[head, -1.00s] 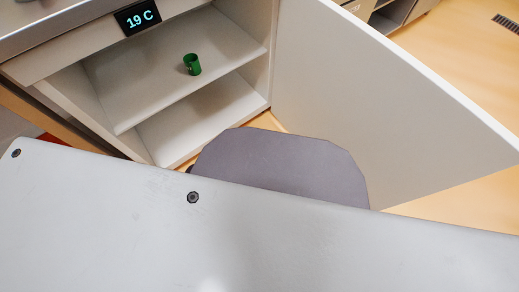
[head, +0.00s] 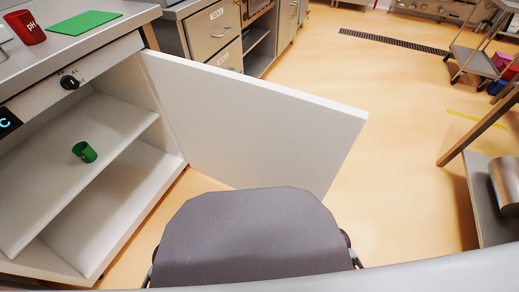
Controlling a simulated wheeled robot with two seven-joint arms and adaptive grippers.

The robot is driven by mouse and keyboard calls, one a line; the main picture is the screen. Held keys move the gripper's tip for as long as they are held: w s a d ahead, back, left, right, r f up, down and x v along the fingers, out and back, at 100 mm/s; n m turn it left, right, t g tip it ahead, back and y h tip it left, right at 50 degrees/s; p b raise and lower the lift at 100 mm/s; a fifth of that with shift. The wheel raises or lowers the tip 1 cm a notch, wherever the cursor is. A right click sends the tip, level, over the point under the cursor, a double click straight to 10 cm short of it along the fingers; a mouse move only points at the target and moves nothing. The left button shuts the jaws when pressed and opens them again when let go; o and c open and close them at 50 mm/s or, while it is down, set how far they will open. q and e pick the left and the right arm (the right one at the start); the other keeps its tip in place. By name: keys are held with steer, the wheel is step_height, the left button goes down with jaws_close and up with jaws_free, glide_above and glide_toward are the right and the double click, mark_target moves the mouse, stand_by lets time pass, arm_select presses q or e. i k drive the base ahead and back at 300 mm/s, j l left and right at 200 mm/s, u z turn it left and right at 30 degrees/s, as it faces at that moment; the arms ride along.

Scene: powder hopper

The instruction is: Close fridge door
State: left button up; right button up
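The fridge door (head: 255,115) is a flat white panel. It stands wide open, hinged at the right side of the fridge, and reaches out to the right over the floor. The fridge (head: 95,215) is a white cabinet at the left with its inside showing. A small green cup (head: 84,152) lies tilted or stands on its upper shelf. Part of a lit display (head: 8,122) and a black knob (head: 69,82) are on the panel above. Neither of my grippers is in the head view.
A red pH cup (head: 25,27) and a green sheet (head: 82,23) lie on the worktop above. Grey drawers (head: 212,32) stand behind the door. A cart (head: 478,62) and a table with a metal cylinder (head: 507,185) are at right. The floor between is clear.

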mark_target(241, 131)
steer(key=k+l+u, duration=0.2)
steer(key=l, duration=0.65)
steer(key=l+u, duration=0.35)
steer(key=l, duration=0.4)
steer(key=l+u, duration=0.4)
steer(key=l, duration=0.4)
steer(key=l+u, duration=0.4)
steer(key=l, duration=0.2)
steer(key=l+u, duration=0.4)
steer(key=l, duration=0.2)
steer(key=l+u, duration=0.4)
steer(key=l, duration=0.25)
steer(key=k+l+u, duration=0.1)
steer(key=l+u, duration=0.3)
steer(key=l, duration=0.2)
steer(key=j+u, duration=0.1)
steer(key=j, duration=0.4)
